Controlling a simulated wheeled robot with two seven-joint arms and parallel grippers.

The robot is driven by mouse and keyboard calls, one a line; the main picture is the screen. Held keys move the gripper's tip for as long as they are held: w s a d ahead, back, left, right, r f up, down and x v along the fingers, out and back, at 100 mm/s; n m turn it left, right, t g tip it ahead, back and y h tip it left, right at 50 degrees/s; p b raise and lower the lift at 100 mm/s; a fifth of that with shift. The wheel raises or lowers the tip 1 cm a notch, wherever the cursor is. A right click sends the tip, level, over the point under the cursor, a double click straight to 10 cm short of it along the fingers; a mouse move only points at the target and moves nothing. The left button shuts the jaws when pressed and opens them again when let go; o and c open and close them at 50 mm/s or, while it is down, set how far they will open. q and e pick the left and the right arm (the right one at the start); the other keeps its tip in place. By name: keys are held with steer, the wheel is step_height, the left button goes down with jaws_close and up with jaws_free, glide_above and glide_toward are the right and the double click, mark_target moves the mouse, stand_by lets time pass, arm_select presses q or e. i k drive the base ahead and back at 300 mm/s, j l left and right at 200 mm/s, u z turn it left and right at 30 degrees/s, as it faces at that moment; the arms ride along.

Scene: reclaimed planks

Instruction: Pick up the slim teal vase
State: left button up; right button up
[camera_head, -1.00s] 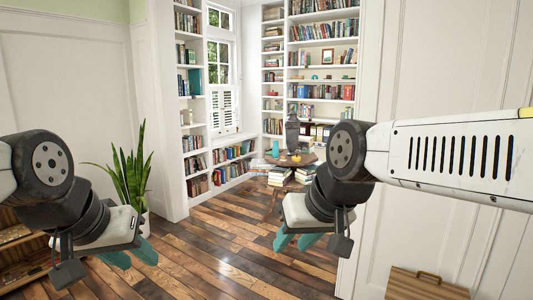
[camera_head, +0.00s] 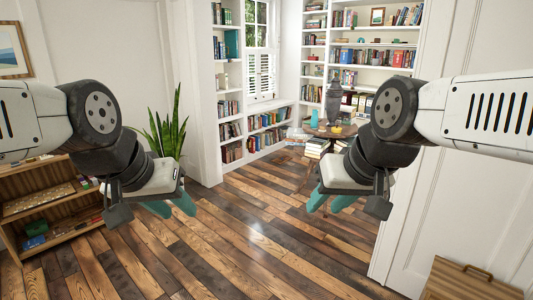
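A small, slim teal vase (camera_head: 314,119) stands on a round wooden table (camera_head: 322,133) at the far side of the room. A tall grey urn (camera_head: 334,103) stands just right of it. My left gripper (camera_head: 171,207) is at the left, above the plank floor, with its teal fingers apart and nothing between them. My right gripper (camera_head: 329,202) hangs in front of and below the table in the picture, its teal fingers also apart and empty. Both are far nearer to me than the vase. My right arm partly covers the table's right side.
A small orange-yellow item (camera_head: 336,129) sits on the table, with stacked books (camera_head: 316,148) below. A potted plant (camera_head: 165,130) and a low wooden shelf (camera_head: 45,195) are at left. A white panelled wall (camera_head: 420,220) and wooden case (camera_head: 468,281) are at right. Open floor lies between.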

mark_target(314, 118)
steer(key=i, duration=2.75)
steer(key=i+z, duration=0.1)
steer(key=i, duration=0.45)
steer(key=i+j+z, duration=0.1)
steer(key=i, duration=0.45)
steer(key=i+j+z, duration=0.15)
steer(key=i, duration=0.4)
steer(key=i+j+z, duration=0.1)
steer(key=i, duration=0.45)
steer(key=j, duration=0.1)
